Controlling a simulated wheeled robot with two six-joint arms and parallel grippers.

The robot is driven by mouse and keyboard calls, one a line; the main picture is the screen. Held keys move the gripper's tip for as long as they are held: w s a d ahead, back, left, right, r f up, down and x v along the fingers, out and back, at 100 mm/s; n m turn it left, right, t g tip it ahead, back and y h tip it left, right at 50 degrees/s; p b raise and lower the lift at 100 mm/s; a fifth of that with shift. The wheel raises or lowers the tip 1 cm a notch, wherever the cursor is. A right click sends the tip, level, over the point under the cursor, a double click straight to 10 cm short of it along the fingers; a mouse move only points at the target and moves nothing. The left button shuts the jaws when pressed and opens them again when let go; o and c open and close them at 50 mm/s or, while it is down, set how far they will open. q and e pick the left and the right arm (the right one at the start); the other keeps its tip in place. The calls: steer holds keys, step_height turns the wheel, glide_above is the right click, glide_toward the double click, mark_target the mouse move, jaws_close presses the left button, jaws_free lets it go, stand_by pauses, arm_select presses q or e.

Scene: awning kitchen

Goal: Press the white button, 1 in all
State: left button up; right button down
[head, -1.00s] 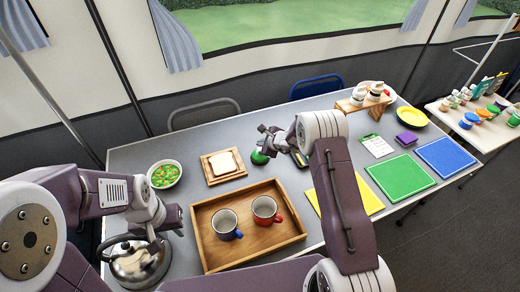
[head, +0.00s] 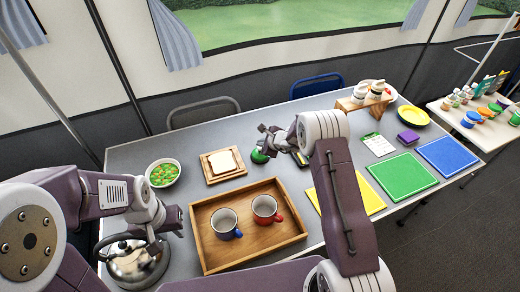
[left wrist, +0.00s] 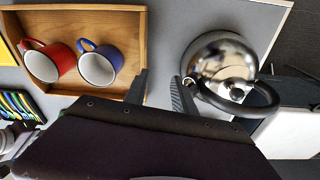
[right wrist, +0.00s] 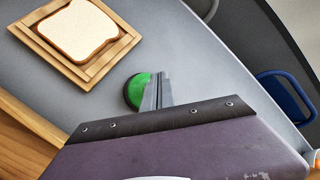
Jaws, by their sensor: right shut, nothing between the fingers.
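I cannot make out a white button in any view. A round green domed thing (head: 259,156), which may be a button, sits on the grey table below my right gripper (head: 266,131). In the right wrist view the green dome (right wrist: 136,91) is partly hidden behind the fingers. My right gripper (right wrist: 159,84) is shut and empty; I cannot tell whether it touches the dome. My left gripper (left wrist: 158,82) is open and empty, with its fingers apart beside the kettle (left wrist: 225,62).
A wooden tray (head: 214,258) holds a blue mug (head: 225,225) and a red mug (head: 265,209). A bread board (head: 212,179) and a bowl (head: 163,173) are at left. Yellow, green (head: 402,175) and blue (head: 446,154) mats lie at right. Bare table lies behind the bread board.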

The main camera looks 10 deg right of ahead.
steer(key=shift+f+b, duration=0.5)
steer(key=shift+b, duration=0.3)
stand_by(0.7)
stand_by(0.3)
steer(key=shift+r+p, duration=0.55)
steer(key=shift+r, duration=0.4)
step_height(320, 180, up, 5)
steer(key=p, duration=0.3)
steer(key=shift+r+p, duration=0.1)
steer(key=shift+p, duration=0.25)
